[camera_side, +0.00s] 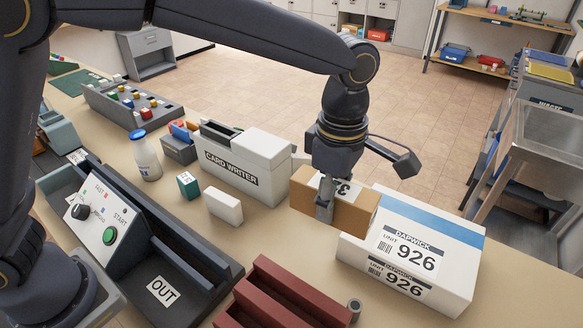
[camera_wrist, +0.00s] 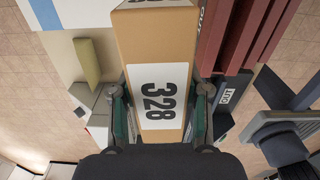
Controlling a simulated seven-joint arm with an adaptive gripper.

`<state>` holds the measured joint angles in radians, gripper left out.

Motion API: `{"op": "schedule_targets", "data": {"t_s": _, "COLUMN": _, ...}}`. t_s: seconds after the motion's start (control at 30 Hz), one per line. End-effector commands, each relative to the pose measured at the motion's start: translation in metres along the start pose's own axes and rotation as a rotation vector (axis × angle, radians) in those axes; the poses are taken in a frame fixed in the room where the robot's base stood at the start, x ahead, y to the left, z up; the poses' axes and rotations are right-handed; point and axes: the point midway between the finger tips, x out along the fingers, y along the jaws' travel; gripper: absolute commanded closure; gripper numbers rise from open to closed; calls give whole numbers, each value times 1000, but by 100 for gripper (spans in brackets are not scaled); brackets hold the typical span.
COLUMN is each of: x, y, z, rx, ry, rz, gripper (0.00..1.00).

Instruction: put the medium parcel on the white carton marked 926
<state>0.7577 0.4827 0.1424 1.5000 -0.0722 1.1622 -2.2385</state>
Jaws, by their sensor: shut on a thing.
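A brown cardboard parcel (camera_side: 350,213) with a white label is held in my gripper (camera_side: 325,204). In the wrist view the parcel (camera_wrist: 155,42) shows the number 328, and my gripper (camera_wrist: 160,118) has a finger on each side of it. The white carton (camera_side: 413,232) with a blue stripe, marked DAPWICK UNIT 926, lies on the table just right of the parcel. The parcel's right end overlaps the carton's left edge in the side view. I cannot tell whether they touch. Part of the carton shows at the wrist view's top left (camera_wrist: 85,12).
A card writer (camera_side: 247,165) stands left of the parcel, with a small white box (camera_side: 223,206) in front of it. A dark red rack (camera_side: 280,292) and a small grey cylinder (camera_side: 354,306) are at the front. A control panel with an OUT tray (camera_side: 165,291) is at the left.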

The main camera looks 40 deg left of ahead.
Motion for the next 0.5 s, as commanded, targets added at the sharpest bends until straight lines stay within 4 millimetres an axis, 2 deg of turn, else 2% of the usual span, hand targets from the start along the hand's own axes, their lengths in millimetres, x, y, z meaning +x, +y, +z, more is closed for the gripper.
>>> {"op": "schedule_targets", "data": {"t_s": 0.03, "x": -5, "y": -5, "z": 10, "rx": 26, "ry": 0, "rz": 2, "gripper": 99}}
{"op": "schedule_targets", "data": {"t_s": 0.1, "x": -7, "y": -10, "z": 19, "rx": 49, "ry": 1, "rz": 0, "gripper": 99}}
{"op": "schedule_targets", "data": {"t_s": 0.2, "x": -3, "y": -6, "z": 29, "rx": 63, "ry": 3, "rz": -1, "gripper": 99}}
{"op": "schedule_targets", "data": {"t_s": 0.5, "x": 31, "y": 51, "z": 73, "rx": 65, "ry": 2, "rz": -1, "gripper": 99}}
